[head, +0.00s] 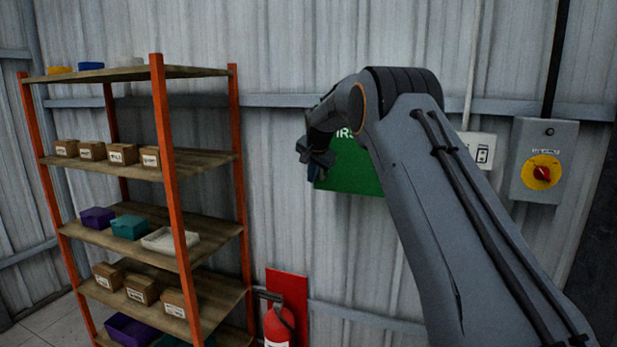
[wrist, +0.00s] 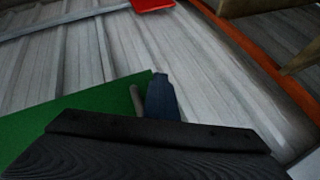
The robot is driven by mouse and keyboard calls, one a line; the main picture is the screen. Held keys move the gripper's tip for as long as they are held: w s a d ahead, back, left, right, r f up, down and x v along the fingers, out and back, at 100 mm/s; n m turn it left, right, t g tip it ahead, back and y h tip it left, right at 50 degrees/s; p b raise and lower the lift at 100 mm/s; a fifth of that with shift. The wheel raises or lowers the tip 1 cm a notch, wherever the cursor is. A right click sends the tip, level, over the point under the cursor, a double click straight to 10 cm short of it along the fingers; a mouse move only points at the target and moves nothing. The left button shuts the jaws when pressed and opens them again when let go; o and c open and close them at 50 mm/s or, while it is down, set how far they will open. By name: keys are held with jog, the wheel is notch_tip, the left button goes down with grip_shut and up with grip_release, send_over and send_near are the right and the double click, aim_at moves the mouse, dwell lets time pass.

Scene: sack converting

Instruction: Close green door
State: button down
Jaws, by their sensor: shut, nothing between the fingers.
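The green door (head: 352,172) is part of a green cabinet with white lettering on the corrugated wall, behind my arm in the head view. My arm hides its right and upper parts, so I cannot tell how far it stands open. In the wrist view, a green panel (wrist: 35,125) fills the lower left. My gripper (head: 314,172) is at the left edge of the green panel in the head view. In the wrist view, its dark blue fingers (wrist: 161,97) are together, empty, beside a small grey rod-like piece (wrist: 136,99) at the panel's edge. Whether they touch it is unclear.
An orange-post shelf rack (head: 160,130) with boxes and bins stands at left. A grey switch box (head: 544,140) with a yellow-red knob is on the wall at right.

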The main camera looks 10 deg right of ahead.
jog(key=s+a+r+b, duration=0.3)
jog(key=s+a+r, duration=0.3)
jog(key=a+r, duration=0.2)
jog(key=s+d+f+n+g, duration=0.2)
jog(key=s+f, duration=0.7)
jog(key=s, duration=0.8)
jog(key=s+d+f+n+g, duration=0.2)
jog(key=s+f, duration=0.7)
jog(key=s, duration=0.8)
jog(key=s+d+f+n+g, duration=0.2)
jog(key=s+d+f+n, duration=0.2)
jog(key=s+f, duration=0.5)
jog(key=s+n, duration=0.1)
jog(key=s, duration=0.6)
jog(key=shift+s+d+f, duration=0.3)
jog(key=shift+s, duration=0.1)
